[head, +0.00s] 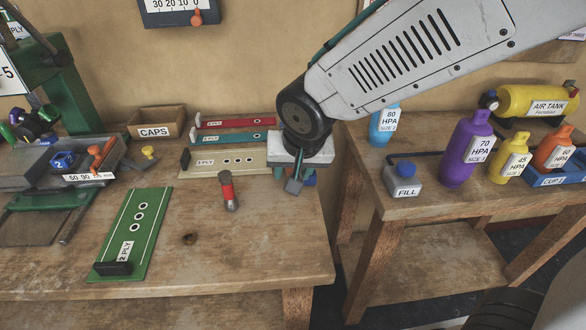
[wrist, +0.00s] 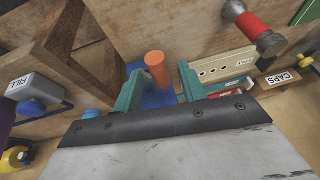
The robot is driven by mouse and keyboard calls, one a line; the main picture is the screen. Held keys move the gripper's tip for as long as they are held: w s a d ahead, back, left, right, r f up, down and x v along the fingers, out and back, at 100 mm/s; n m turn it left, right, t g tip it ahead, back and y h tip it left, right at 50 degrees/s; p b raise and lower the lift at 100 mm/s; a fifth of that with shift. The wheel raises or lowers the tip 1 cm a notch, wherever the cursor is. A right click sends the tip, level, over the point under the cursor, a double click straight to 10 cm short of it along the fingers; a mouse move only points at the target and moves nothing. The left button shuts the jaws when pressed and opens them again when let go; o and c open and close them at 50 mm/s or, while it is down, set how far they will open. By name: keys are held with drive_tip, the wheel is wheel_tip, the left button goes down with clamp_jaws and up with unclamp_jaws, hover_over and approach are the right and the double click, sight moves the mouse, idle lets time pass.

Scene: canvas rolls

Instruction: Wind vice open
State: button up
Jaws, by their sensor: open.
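My gripper (head: 290,184) is at the right end of the workbench, pointing down, and hides much of what is under it. In the wrist view its two green fingers (wrist: 158,88) are open, one on each side of an upright orange cylinder (wrist: 157,66). The cylinder stands over a blue body (wrist: 151,98), which looks like the vice with its handle. I cannot tell whether the fingers touch the cylinder. In the head view only a small blue part (head: 309,181) shows beside my gripper. The vice's jaws and their opening are hidden.
A red-handled tool (head: 228,192) stands on the bench, left of my gripper. Cream (head: 212,166), teal (head: 215,138) and red (head: 230,124) boards lie behind. A green board (head: 130,235) lies at front left. The right table holds a FILL unit (head: 403,180) and several bottles.

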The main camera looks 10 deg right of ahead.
clamp_jaws()
drive_tip(key=shift+a+f+n+h, duration=0.2)
drive_tip(key=shift+a+h, duration=0.1)
drive_tip(key=shift+h, duration=0.35)
drive_tip(key=shift+a+f+n+h, duration=0.15)
drive_tip(key=shift+a+h, duration=0.15)
drive_tip(key=shift+h, duration=0.35)
drive_tip(key=h, duration=0.1)
drive_tip(key=a+f+h, duration=0.1)
drive_tip(key=shift+h, duration=0.3)
drive_tip(key=f+h, duration=0.1)
drive_tip(key=h, duration=0.1)
drive_tip(key=f+n+h, duration=0.1)
drive_tip(key=shift+a+h, duration=0.3)
drive_tip(key=shift+h, duration=0.1)
drive_tip(key=shift+f+n+t+h, duration=0.35)
drive_tip(key=shift+f+h, duration=0.2)
drive_tip(key=shift+h, duration=0.55)
